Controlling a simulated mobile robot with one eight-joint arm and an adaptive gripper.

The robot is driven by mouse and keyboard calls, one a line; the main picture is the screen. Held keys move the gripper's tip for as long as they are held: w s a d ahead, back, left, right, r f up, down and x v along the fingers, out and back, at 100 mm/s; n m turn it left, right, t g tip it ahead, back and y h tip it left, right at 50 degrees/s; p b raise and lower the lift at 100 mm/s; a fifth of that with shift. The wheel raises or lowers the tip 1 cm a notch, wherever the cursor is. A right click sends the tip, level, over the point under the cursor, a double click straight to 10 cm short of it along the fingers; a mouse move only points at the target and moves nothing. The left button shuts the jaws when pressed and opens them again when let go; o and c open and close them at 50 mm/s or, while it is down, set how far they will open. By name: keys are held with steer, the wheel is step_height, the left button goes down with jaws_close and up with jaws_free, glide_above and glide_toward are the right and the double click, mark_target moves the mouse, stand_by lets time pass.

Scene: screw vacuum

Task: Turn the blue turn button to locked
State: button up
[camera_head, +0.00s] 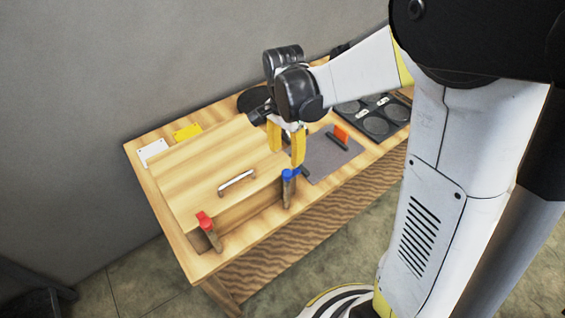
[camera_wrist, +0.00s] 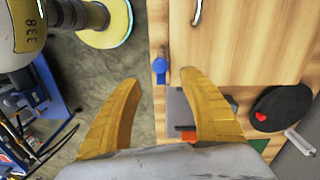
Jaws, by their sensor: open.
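The blue turn button (camera_head: 290,174) sits on a short wooden post at the right front corner of the wooden box (camera_head: 215,165). It also shows in the wrist view (camera_wrist: 160,68), beyond and between my fingertips. My gripper (camera_head: 286,145) has yellow fingers, is open and empty, and hangs near the blue button, apart from it as far as I can tell. In the wrist view, the two fingers (camera_wrist: 160,78) spread wide. A red turn button (camera_head: 204,220) sits on a post at the left front corner. The box lid has a metal handle (camera_head: 237,182).
A grey mat (camera_head: 325,158) with an orange-and-black item (camera_head: 339,136) lies right of the box. A black tray with round recesses (camera_head: 376,122) is farther right. A white card (camera_head: 152,151) and a yellow card (camera_head: 187,131) lie behind the box. The floor in front is clear.

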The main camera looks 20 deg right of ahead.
mark_target(287, 172)
step_height(287, 172, down, 9)
steer(key=shift+s+d+r+b, duration=0.1)
steer(key=shift+b, duration=1)
jaws_close()
